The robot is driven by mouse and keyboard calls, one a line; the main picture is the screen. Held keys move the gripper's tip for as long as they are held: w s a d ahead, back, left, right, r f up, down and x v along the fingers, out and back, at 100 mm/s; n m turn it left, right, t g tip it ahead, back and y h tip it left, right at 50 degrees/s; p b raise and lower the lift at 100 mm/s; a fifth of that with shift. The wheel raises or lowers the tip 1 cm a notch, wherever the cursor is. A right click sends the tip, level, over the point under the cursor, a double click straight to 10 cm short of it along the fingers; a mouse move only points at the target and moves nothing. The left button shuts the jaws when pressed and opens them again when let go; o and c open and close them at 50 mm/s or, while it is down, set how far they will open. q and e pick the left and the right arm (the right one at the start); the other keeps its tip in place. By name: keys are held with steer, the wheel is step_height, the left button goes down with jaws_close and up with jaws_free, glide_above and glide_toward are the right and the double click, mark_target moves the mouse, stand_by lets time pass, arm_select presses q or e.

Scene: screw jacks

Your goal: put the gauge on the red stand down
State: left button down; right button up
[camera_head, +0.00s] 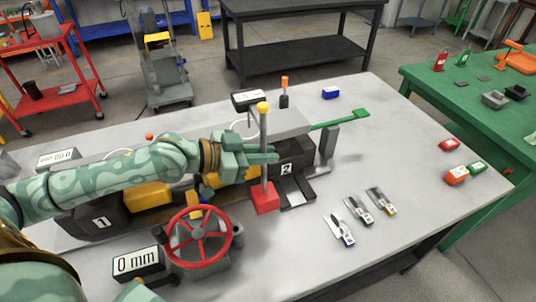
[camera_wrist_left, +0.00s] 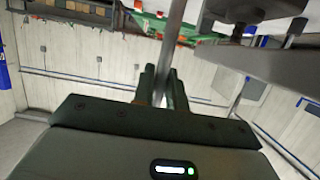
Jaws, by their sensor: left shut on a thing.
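The gauge's red stand has a red block base (camera_head: 266,198) and an upright grey post (camera_head: 263,135) with a yellow cap. It is in front of the dark jack marked 2 (camera_head: 292,165). My left gripper (camera_head: 272,157) is shut on the post, about midway up. In the left wrist view the post (camera_wrist_left: 176,38) runs up from between the fingertips (camera_wrist_left: 163,80). The stand looks upright. I cannot tell whether its base touches the table. My right gripper is not in view.
A red handwheel (camera_head: 198,236) and a 0 mm display (camera_head: 137,263) are at the front left. Several small tools (camera_head: 358,209) lie to the right of the stand. A black plate (camera_head: 298,194) is right beside the red base. Bare tabletop (camera_head: 400,150) lies further right.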

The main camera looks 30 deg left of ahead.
arm_select(q)
steer(key=f, duration=0.1)
steer(key=f+b, duration=0.1)
steer(key=f, duration=0.1)
steer(key=shift+w+a, duration=0.2)
steer(key=c, duration=1.8)
jaws_free()
steer(key=shift+s+f+b, duration=0.1)
steer(key=shift+f+b, duration=0.2)
steer(key=shift+f, duration=0.1)
steer(key=shift+c, duration=0.2)
steer(key=o, duration=0.4)
steer(key=shift+o, duration=0.2)
steer(key=shift+r, duration=0.1)
